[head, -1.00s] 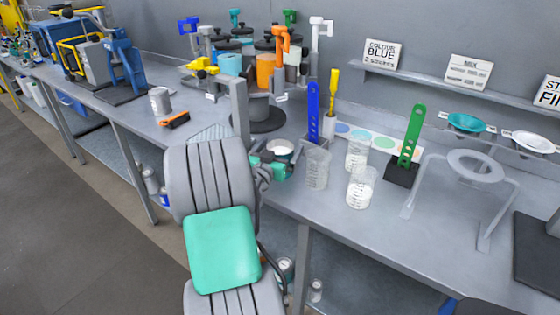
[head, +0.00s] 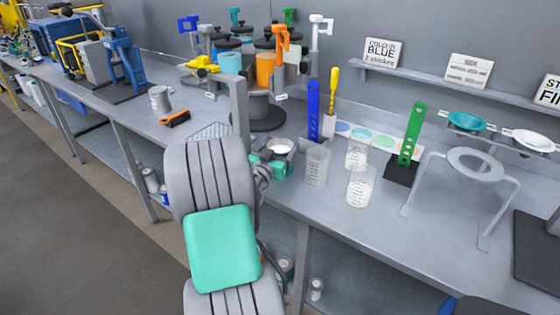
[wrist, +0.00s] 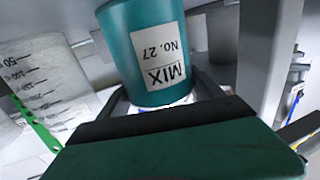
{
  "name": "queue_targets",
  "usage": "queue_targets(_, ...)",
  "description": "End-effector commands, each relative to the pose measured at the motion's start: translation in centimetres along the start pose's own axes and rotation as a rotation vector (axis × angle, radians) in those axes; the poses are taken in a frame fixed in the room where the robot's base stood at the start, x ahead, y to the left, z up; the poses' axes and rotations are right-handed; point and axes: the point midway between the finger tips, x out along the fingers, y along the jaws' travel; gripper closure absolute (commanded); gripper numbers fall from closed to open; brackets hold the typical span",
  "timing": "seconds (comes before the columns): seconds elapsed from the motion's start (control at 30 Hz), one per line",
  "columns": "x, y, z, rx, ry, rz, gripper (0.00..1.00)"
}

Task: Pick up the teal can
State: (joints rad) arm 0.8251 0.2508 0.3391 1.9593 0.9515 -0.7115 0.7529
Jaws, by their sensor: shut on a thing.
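The teal can (wrist: 122,35) fills the upper middle of the wrist view, with a white label reading "MIX No. 27" that appears upside down there. In the head view the teal can (head: 281,168) is at the bench's front edge, with a pale round top showing. My gripper (wrist: 160,95) is shut on the can, one dark finger on each side. My arm hides part of the can and gripper in the head view. Whether the can touches the bench is not clear.
A grey post (head: 239,110) stands close left of the can. Clear graduated beakers (head: 317,167) stand close to its right. Behind are a blue perforated strip (head: 313,110) and a dark round base (head: 262,120). A green perforated strip (head: 412,135) and grey ring stand (head: 475,160) are farther right.

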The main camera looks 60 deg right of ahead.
Motion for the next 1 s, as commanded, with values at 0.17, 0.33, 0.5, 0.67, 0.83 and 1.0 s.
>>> queue_targets(0.17, 0.0, 0.0, 0.0, 0.0, 0.0, 0.0, 0.94)
queue_targets(0.33, 0.0, 0.0, -0.2, 0.001, 0.003, 0.0, 0.97)
queue_targets(0.5, 0.0, 0.0, -0.3, 0.001, 0.004, 0.0, 0.97)
queue_targets(0.67, 0.0, 0.0, -0.8, 0.003, 0.005, 0.0, 0.97)
queue_targets(0.83, 0.0, 0.0, -2.0, 0.004, 0.006, 0.0, 0.97)
queue_targets(1.0, -0.2, -0.1, -3.7, 0.004, 0.006, -0.001, 0.97)
